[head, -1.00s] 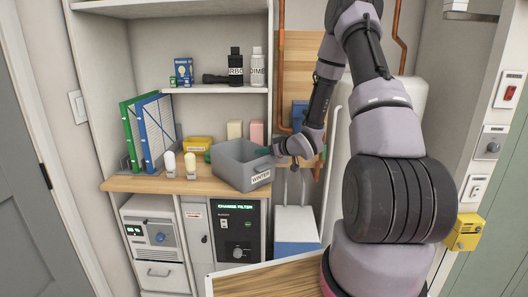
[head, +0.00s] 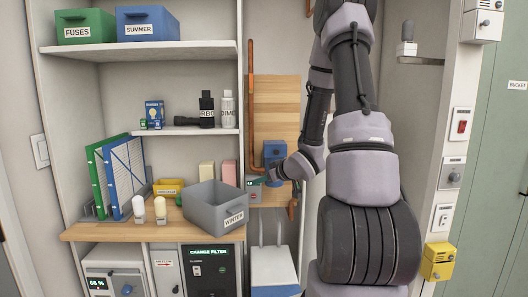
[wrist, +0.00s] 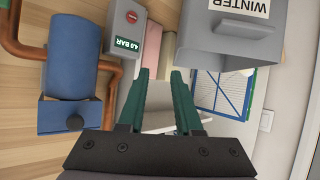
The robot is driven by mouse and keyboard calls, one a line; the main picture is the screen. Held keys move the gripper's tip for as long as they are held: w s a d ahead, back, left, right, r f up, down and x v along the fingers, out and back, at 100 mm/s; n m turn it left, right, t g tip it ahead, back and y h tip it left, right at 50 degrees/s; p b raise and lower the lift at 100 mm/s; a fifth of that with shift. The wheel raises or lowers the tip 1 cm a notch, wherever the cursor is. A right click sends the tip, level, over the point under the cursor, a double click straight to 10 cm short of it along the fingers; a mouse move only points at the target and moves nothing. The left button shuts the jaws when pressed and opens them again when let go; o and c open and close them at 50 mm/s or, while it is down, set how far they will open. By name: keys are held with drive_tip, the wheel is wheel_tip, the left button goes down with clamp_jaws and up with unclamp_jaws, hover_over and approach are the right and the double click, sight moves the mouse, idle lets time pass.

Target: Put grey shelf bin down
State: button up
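The grey shelf bin (head: 217,212), labelled WINTER, sits upright on the wooden counter (head: 120,230), near its right end. In the wrist view the bin (wrist: 222,45) is at the upper right, upside down in the picture. My gripper (head: 256,182) is just right of the bin in the head view. In the wrist view its green fingers (wrist: 160,76) are apart with nothing between them, and the bin lies outside them.
A yellow bin (head: 168,188) is behind. A blue filter housing (wrist: 76,55) and copper pipes are close beside my gripper. Blue SUMMER (head: 147,24) and green FUSES (head: 86,27) bins sit on a high shelf.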

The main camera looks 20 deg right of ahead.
drive_tip(key=s+d+r+m+g+h, duration=0.1)
drive_tip(key=s+r+m+h, duration=0.25)
drive_tip(key=r, duration=0.45)
drive_tip(key=s+d+r+m+g+h, duration=0.1)
drive_tip(key=s+r+m+h, duration=0.1)
drive_tip(key=s+r, duration=0.35)
drive_tip(key=s+a+r+m+g+y, duration=0.1)
drive_tip(key=s+a+r, duration=0.3)
drive_tip(key=s, duration=0.5)
drive_tip(key=s+a+r+m+g+y, duration=0.1)
drive_tip(key=s+a+r+m+y, duration=0.1)
drive_tip(key=s+a+r, duration=0.3)
drive_tip(key=s, duration=0.4)
drive_tip(key=shift+a+r+g, duration=0.3)
drive_tip(key=shift+a, duration=0.1)
